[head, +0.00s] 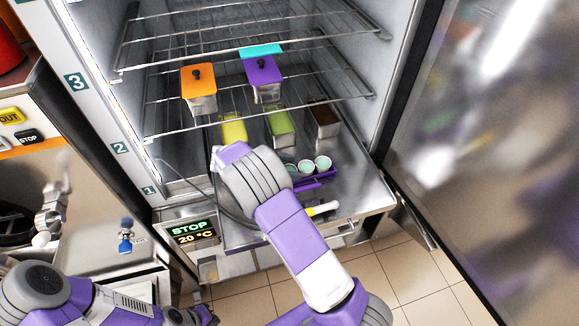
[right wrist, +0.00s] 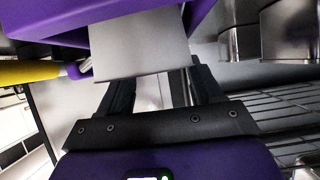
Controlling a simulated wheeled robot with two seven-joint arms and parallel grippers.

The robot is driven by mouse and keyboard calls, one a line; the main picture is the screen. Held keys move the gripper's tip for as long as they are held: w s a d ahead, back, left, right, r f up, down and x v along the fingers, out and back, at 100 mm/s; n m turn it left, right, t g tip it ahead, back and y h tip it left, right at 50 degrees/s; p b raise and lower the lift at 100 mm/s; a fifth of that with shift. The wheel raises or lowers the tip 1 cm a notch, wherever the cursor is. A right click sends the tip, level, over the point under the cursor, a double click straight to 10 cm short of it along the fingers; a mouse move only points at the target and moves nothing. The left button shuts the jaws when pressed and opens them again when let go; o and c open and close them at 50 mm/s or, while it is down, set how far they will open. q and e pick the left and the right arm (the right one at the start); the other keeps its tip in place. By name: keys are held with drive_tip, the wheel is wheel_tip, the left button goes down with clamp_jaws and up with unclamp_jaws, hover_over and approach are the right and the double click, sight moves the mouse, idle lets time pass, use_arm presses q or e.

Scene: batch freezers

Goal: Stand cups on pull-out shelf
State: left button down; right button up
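A purple carrier (head: 315,181) with several pale green cups (head: 307,166) stands on the metal pull-out shelf (head: 352,203) low in the open freezer. The cups at its left are partly hidden by my right arm. My right arm reaches over the pull-out shelf, and its gripper is hidden in the head view. In the right wrist view, the fingers of my right gripper (right wrist: 152,92) stand apart, with a grey-white flat piece (right wrist: 140,48) covering their tips. A purple surface (right wrist: 130,22) is just beyond. Whether the fingers hold anything is unclear.
A yellow-handled tool (head: 322,208) lies at the shelf's front; its handle shows in the right wrist view (right wrist: 28,72). Lidded tubs, orange (head: 198,80) and purple (head: 264,72), sit on a wire rack above. The open door (head: 480,140) bounds the right.

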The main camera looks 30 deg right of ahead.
drive_tip(key=shift+o, duration=0.9)
drive_tip(key=shift+r, duration=0.15)
drive_tip(key=shift+w+a+r, duration=0.1)
drive_tip(key=shift+a+r, duration=0.1)
drive_tip(key=v, duration=1.1)
drive_tip(key=shift+a, duration=0.25)
